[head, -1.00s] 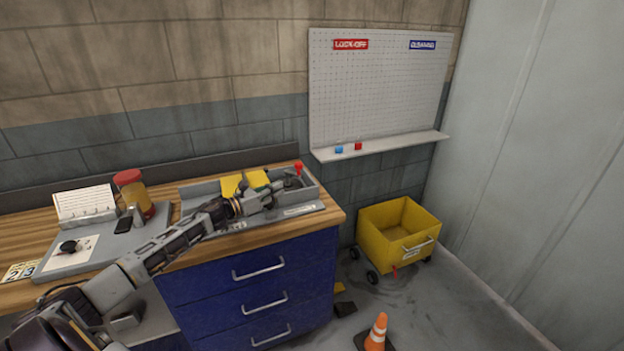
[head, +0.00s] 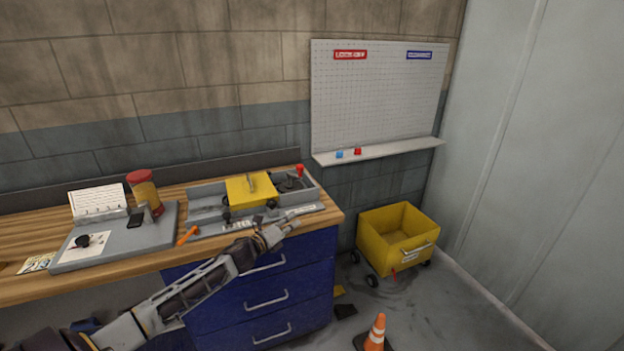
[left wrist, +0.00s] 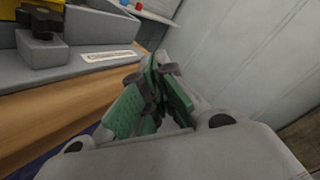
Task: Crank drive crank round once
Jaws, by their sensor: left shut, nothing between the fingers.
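A grey machine fixture (head: 205,191) stands on the wooden bench, with a yellow cover (head: 238,188) over its middle. At its right end a red knob (head: 299,170) stands above a dark round part (head: 290,184). An orange handle (head: 187,235) projects at its front left. I cannot tell for sure which part is the drive crank. My left gripper (head: 288,228) is shut and empty, by the bench's front edge near the fixture's right end. In the left wrist view its green-padded fingertips (left wrist: 158,66) meet, apart from a black knob (left wrist: 42,20) on the fixture. My right gripper is out of view.
A grey board (head: 120,245) with a dark knob, a red-lidded jar (head: 145,192) and a white card (head: 98,201) are on the left. Blue drawers (head: 235,305) lie below. A yellow cart (head: 383,243) and an orange cone (head: 376,333) stand on the floor right.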

